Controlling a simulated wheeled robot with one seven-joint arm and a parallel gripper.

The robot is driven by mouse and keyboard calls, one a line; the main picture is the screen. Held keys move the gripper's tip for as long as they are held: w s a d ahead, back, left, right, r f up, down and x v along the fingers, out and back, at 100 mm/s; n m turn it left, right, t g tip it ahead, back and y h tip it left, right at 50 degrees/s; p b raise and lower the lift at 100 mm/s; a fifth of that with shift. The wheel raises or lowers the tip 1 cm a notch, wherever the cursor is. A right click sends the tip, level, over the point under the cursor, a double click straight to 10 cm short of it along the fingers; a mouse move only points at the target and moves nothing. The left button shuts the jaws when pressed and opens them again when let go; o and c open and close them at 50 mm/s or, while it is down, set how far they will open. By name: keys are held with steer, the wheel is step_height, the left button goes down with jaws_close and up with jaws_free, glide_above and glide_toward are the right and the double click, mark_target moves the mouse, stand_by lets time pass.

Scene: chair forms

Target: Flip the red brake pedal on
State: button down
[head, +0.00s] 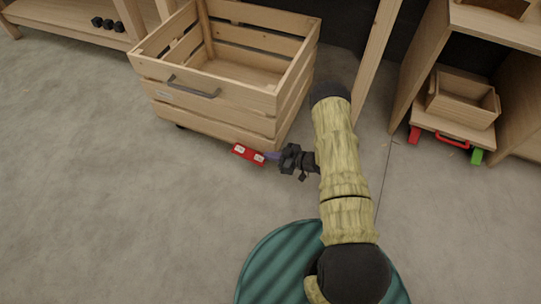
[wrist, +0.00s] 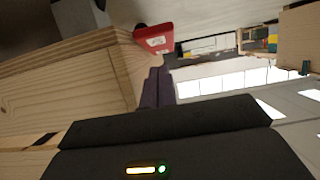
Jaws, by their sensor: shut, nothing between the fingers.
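The red brake pedal (head: 248,154) sticks out low at the front right corner of a wooden slatted crate on casters. It has two pale patches on its face. It also shows at the top of the wrist view (wrist: 154,38), just beyond the fingertips. My gripper (head: 271,155) is at the pedal's right end, with its purple fingers pointing left at it. In the wrist view the fingers (wrist: 157,86) are shut together with nothing between them. Their tips are at or very near the pedal; I cannot tell whether they touch it.
The empty wooden crate (head: 213,127) stands behind the pedal. A wooden shelf (head: 425,75) at the right holds a small wooden box (head: 463,98) on a low board with red and green parts. Black knobs (head: 108,24) sit on furniture at upper left. The grey floor in front is clear.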

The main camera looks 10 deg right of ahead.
steer(key=s+d+p, duration=0.4)
steer(key=s+d, duration=0.1)
steer(key=d, duration=0.3)
steer(key=shift+s+d+r, duration=0.15)
steer(key=shift+d+r, duration=0.1)
steer(key=shift+r, duration=0.1)
